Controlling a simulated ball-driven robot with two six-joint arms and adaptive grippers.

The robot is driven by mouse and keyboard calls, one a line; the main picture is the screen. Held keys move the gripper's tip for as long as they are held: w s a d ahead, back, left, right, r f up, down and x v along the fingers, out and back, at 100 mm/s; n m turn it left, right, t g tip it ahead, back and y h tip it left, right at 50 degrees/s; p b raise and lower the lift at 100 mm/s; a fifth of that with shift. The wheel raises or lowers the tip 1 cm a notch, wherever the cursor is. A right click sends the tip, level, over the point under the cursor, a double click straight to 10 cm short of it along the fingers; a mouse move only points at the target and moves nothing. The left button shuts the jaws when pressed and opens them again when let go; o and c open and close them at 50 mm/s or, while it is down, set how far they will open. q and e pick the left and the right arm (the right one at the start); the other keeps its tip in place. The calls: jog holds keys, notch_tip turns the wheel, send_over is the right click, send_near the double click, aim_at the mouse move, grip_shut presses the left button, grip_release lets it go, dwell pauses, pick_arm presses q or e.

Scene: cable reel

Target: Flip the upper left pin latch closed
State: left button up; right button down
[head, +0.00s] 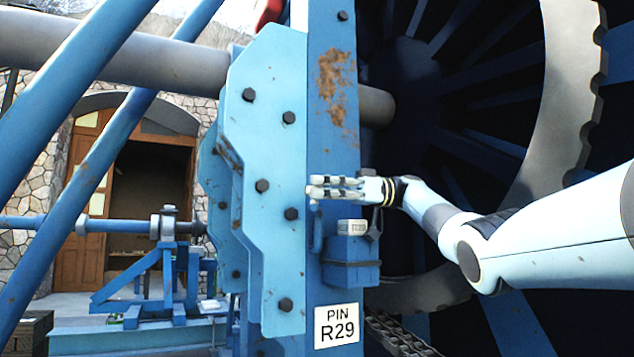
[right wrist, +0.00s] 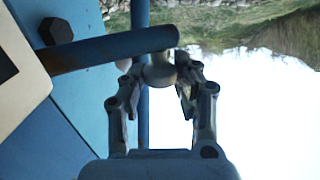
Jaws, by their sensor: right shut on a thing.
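The pin latch shows in the head view as a short blue handle (head: 316,228) on the blue upright, beside a small blue block with a grey cap. My right gripper (head: 325,187) reaches in from the right at the top of this handle. In the right wrist view, a blue bar with a rounded end (right wrist: 115,48) crosses the picture, and a greyish knob (right wrist: 158,72) sits just beside it. The fingers of my right gripper (right wrist: 162,78) close around the knob from both sides. The exact contact is partly hidden. My left gripper is not in view.
A white label reading PIN R29 (head: 337,326) is below the latch. A bolted light-blue plate (head: 270,150) stands left of the upright (head: 335,110). The large dark reel with its toothed rim (head: 575,80) is behind my right arm. A chain (head: 395,335) hangs below.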

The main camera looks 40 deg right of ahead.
jog(key=shift+s+d+g, duration=0.1)
jog(key=shift+g, duration=0.2)
jog(key=c, duration=1.2)
grip_release()
jog(key=shift+c, duration=0.2)
notch_tip(320, 180, up, 10)
jog(key=shift+f, duration=0.1)
jog(key=shift+c, duration=0.2)
